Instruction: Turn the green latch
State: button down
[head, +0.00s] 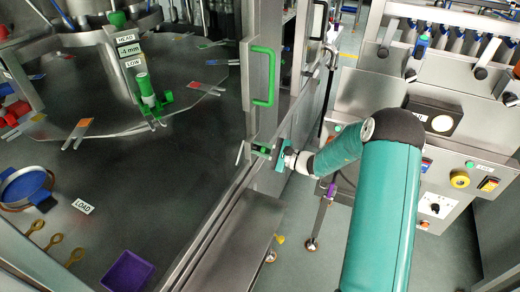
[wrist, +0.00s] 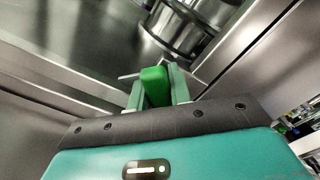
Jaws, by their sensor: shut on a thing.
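The green latch (wrist: 155,86) stands between the two fingers of my gripper (wrist: 158,92) in the wrist view, and the gripper is shut on it. In the head view my gripper (head: 272,151) is at the lower part of the steel door frame, below the green door handle (head: 263,76). Only a small green part of the latch (head: 261,150) shows there; the rest is hidden by the gripper and frame. My teal arm reaches in from the right.
Behind the frame is a steel deck (head: 110,165) with a green-handled post (head: 146,92), a purple tray (head: 127,271) and a blue cap bowl (head: 25,187). A steel control console (head: 385,100) stands at the right. A steel ledge (head: 225,235) lies below the frame.

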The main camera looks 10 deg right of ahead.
jog(key=c, duration=1.3)
grip_release()
jog(key=v, duration=0.7)
jog(key=shift+s+d, duration=0.2)
